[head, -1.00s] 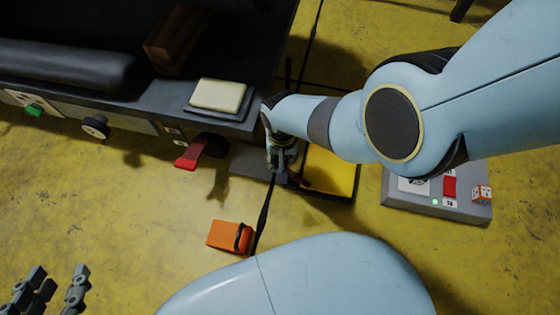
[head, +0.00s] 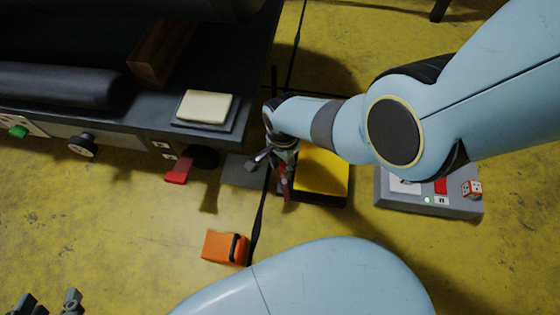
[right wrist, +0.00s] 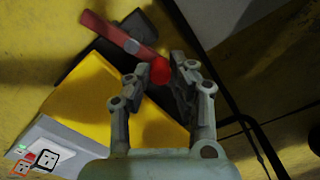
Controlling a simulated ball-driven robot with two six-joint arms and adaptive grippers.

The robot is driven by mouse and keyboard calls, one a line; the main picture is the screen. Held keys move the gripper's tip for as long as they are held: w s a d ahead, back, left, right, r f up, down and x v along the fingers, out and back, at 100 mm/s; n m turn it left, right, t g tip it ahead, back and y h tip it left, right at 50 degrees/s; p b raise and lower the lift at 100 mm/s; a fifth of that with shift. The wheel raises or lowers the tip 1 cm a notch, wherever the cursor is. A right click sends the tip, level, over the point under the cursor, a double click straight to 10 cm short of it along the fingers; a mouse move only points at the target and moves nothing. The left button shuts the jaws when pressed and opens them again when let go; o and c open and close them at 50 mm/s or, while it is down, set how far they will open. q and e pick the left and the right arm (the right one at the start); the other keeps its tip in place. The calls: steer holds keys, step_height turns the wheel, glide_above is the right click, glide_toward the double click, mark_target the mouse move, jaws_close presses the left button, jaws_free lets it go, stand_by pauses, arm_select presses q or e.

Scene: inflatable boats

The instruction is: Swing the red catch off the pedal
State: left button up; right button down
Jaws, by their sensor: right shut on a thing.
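The yellow pedal (head: 322,172) sits on a dark base on the floor, partly under my right arm. The red catch (head: 286,188) is a narrow bar along the pedal's left edge in the head view. In the right wrist view the red catch (right wrist: 118,35) lies across the dark base beside the yellow pedal (right wrist: 95,90), and its round red end is between my fingertips. My right gripper (head: 272,164) is shut on that end; it also shows in the right wrist view (right wrist: 168,72). My left gripper (head: 46,303) is open and empty at the bottom left, partly cut off.
A black bench (head: 130,112) with a red lever (head: 178,170) and a pale pad (head: 204,106) stands at the upper left. An orange block (head: 222,247) lies on the floor. A dark cable (head: 258,222) crosses the floor.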

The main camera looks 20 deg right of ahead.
steer(key=shift+d+m, duration=0.2)
steer(key=shift+m, duration=0.4)
steer(key=shift+s, duration=0.1)
steer(key=c, duration=1.2)
jaws_free()
steer(key=shift+o, duration=0.2)
